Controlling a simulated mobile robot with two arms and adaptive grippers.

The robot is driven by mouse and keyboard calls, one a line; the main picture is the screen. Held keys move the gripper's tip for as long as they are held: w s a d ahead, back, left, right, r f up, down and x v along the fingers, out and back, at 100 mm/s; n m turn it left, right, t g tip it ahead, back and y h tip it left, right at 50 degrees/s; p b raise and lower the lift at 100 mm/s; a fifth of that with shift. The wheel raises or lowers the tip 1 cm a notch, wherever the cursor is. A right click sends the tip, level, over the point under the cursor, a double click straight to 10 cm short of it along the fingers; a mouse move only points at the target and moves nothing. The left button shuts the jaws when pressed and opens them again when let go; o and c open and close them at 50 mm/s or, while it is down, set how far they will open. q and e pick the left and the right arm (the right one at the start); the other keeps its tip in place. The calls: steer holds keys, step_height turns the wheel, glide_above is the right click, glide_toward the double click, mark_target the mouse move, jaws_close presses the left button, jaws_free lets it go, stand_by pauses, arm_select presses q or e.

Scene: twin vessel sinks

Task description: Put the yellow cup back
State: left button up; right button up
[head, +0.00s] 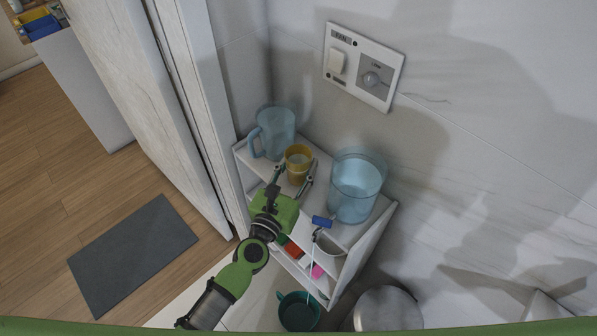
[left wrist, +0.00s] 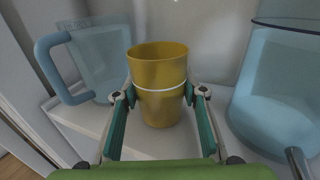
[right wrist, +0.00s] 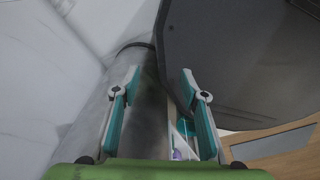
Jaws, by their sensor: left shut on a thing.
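The yellow cup (head: 298,158) is upright at the top of the small white shelf unit (head: 327,226), between the blue jug and the clear blue container. It also shows in the left wrist view (left wrist: 158,75), with a thin white band round it. My left gripper (head: 293,178) is shut on the cup, one finger at each side. Whether the cup's base touches the shelf top is hard to tell. My right gripper (right wrist: 160,92) is open, with its fingers apart and nothing held between them; it does not show in the head view.
A blue jug (head: 277,131) stands left of the cup and a clear blue container (head: 356,186) right of it, both close. A blue-headed brush (head: 322,222) is at the shelf front. A dark green mug (head: 297,311) is below. A wall panel (head: 362,66) is above.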

arm_select(q)
steer(key=shift+f, duration=0.35)
arm_select(e)
steer(key=shift+f, duration=0.3)
arm_select(q)
steer(key=shift+f, duration=0.2)
steer(key=o, duration=1.1)
arm_select(e)
steer(key=shift+f, duration=0.15)
arm_select(q)
steer(key=shift+r, duration=0.25)
steer(key=shift+b+v, duration=1.15)
steer(key=shift+v, duration=4.9)
arm_select(e)
steer(key=shift+f, duration=1)
